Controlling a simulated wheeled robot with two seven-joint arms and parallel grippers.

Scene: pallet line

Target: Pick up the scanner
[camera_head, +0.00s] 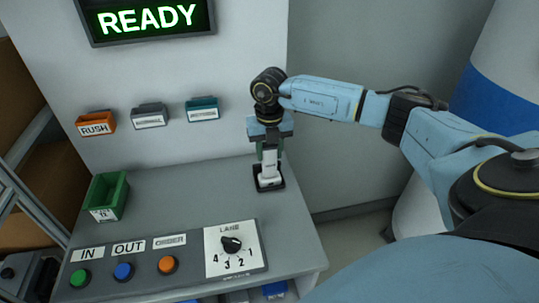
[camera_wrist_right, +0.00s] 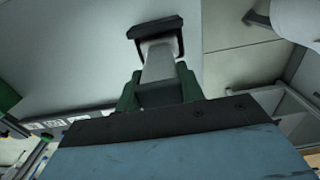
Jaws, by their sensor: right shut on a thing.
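The scanner (camera_head: 269,168) is a pale upright device standing in a small black holder (camera_head: 259,188) at the right side of the grey console top. My right gripper (camera_head: 269,150) comes down on it from above and is shut on its upper part. In the right wrist view the scanner (camera_wrist_right: 158,65) runs between the green fingers of my right gripper (camera_wrist_right: 158,92), with its far end at the black holder (camera_wrist_right: 150,27). I cannot tell whether the scanner has lifted from the holder. My left gripper is not in view.
A green bin (camera_head: 108,197) stands at the console's left. In front are green, blue and orange buttons and a lane dial (camera_head: 231,245). RUSH (camera_head: 96,123) and two other label holders hang on the wall under a READY screen (camera_head: 146,20). The console's middle is clear.

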